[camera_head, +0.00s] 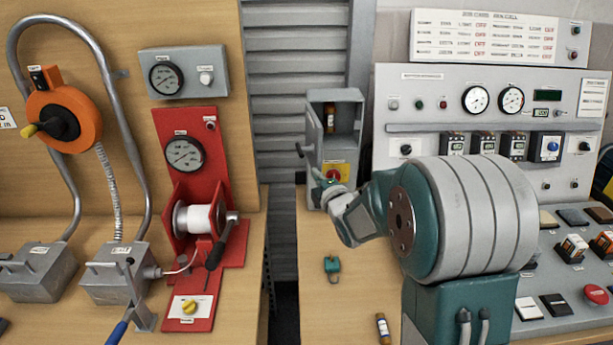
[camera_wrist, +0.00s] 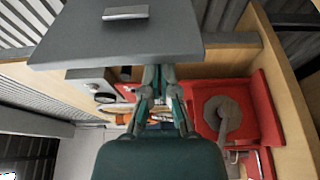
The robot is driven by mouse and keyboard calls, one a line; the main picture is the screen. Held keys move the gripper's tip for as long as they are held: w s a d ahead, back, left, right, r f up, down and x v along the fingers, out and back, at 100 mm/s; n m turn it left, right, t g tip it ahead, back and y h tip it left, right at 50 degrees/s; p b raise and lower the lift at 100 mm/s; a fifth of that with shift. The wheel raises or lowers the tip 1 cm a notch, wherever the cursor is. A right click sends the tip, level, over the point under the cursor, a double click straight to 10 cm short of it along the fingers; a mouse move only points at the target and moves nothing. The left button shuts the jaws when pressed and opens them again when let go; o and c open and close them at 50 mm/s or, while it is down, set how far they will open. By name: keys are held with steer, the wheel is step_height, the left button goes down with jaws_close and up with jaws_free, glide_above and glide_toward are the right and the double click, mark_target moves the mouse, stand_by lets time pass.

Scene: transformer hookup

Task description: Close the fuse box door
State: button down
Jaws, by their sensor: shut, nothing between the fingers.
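The grey fuse box (camera_head: 349,96) stands at the back of the right-hand bench, with its front open and a brown fuse (camera_head: 329,116) inside. Its door (camera_head: 313,135) is swung out on the left side, seen nearly edge-on, with a dark handle (camera_head: 300,150). In the wrist view, a grey panel with a bar handle, which looks like the door (camera_wrist: 110,38), crosses the top. My gripper (camera_head: 321,180) is shut and empty, low beside the door. In the wrist view my gripper (camera_wrist: 160,75) reaches the panel's lower edge; I cannot tell whether they touch.
A red and yellow switch (camera_head: 334,172) sits low on the box front, partly behind my gripper. A teal padlock (camera_head: 332,265) and a loose fuse (camera_head: 382,328) lie on the right bench. The red reel stand (camera_head: 190,135) is on the left bench, across a gap.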

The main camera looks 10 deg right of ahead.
steer(key=w+d+n+g+y, duration=0.2)
steer(key=w+d, duration=0.4)
steer(key=d, duration=0.3)
steer(key=w+d+n+g+y, duration=0.2)
steer(key=w+d+n+y, duration=0.2)
steer(key=d, duration=0.5)
steer(key=shift+w+y, duration=0.95)
steer(key=shift+y, duration=0.15)
steer(key=shift+a, duration=0.2)
